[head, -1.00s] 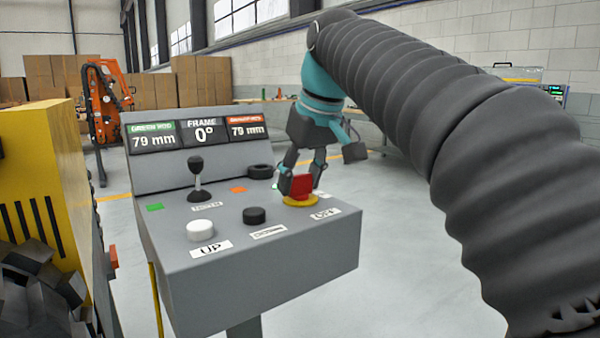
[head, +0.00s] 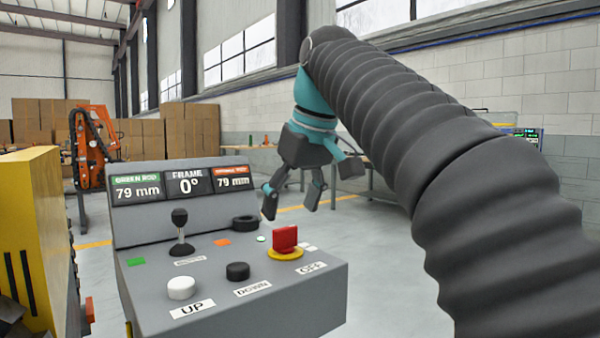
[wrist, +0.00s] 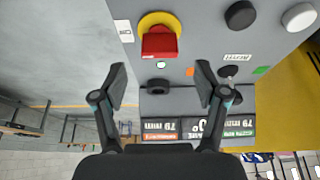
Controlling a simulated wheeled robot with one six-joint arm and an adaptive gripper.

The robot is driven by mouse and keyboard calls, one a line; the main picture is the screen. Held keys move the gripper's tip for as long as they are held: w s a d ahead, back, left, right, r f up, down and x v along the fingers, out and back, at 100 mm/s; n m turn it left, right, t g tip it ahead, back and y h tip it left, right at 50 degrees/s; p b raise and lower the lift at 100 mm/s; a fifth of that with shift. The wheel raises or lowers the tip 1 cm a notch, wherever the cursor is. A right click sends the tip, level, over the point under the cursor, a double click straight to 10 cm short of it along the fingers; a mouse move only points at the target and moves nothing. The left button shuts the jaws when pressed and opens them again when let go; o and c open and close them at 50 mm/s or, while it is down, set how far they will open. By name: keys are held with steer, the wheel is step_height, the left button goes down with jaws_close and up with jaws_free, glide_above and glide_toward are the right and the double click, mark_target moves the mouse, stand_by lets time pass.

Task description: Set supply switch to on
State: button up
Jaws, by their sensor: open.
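The supply switch is a red handle (head: 285,238) on a yellow round base (head: 287,254), at the right of the grey console (head: 225,310). An OFF label (head: 311,267) lies in front of it. In the wrist view the red handle (wrist: 159,43) lies ahead, between and beyond my open fingertips (wrist: 161,72).
A black joystick (head: 180,225), a white UP button (head: 181,288), a black DOWN button (head: 237,271) and a black ring (head: 245,222) stand on the console. Its display (head: 187,182) reads 79 mm, 0°, 79 mm. A yellow machine (head: 35,240) stands at left. Floor at right is clear.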

steer(key=v, duration=0.6)
steer(key=shift+s+r, duration=0.1)
steer(key=shift+r, duration=0.05)
